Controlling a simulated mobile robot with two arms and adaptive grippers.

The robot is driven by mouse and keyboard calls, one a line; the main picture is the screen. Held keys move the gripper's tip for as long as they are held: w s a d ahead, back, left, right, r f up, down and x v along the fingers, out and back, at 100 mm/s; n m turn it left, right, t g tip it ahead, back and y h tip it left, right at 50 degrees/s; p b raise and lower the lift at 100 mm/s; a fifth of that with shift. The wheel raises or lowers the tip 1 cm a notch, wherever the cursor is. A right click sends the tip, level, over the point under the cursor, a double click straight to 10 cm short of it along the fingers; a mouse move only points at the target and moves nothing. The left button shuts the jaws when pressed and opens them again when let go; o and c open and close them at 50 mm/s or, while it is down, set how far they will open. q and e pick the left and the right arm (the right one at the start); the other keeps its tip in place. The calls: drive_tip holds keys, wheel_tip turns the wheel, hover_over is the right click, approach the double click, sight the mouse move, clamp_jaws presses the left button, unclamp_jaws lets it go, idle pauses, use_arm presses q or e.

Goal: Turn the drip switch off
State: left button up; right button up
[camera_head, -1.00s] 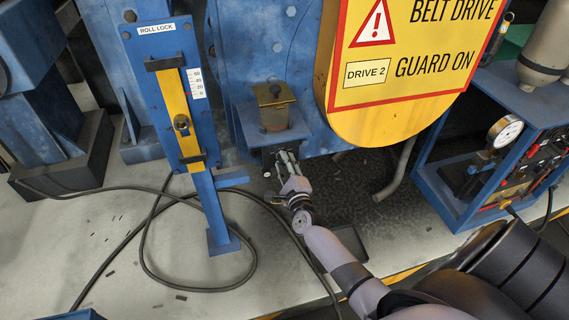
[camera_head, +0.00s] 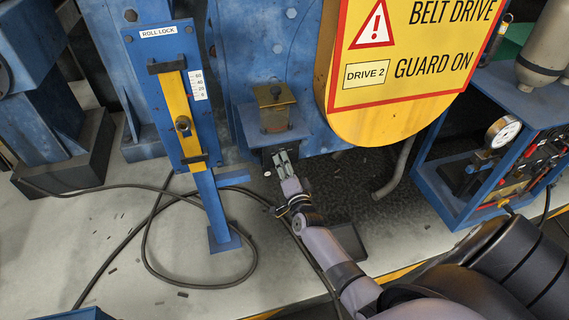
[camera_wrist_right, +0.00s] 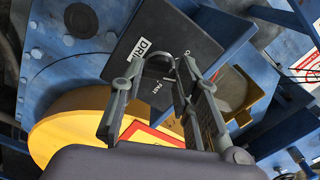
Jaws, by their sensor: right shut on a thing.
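A dark drip switch panel (camera_wrist_right: 190,38) fills the upper middle of the right wrist view. Its white label (camera_wrist_right: 141,50) begins "DRI"; the rest is hidden. In the head view the switch sits in shadow below the brass box. My right gripper (camera_head: 281,156) reaches up to it from below. In the wrist view the fingers of my right gripper (camera_wrist_right: 160,82) close around the small dark switch lever (camera_wrist_right: 158,87) in front of the panel. The lever's exact setting cannot be read. My left gripper is not in view.
A brass box (camera_head: 274,95) sits on a blue bracket just above. The yellow belt guard (camera_head: 385,128) hangs close to the right. A blue roll lock post (camera_head: 208,195) stands to the left. Black cables (camera_head: 145,240) lie on the floor. A gauge rack (camera_head: 440,190) stands farther right.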

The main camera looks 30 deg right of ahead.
drive_tip(key=shift+f+n+p, duration=0.15)
drive_tip(key=shift+n+p, duration=0.4)
drive_tip(key=shift+n, duration=3.15)
drive_tip(key=o, duration=1.2)
drive_tip(key=shift+c, duration=0.2)
drive_tip(key=v, duration=1.2)
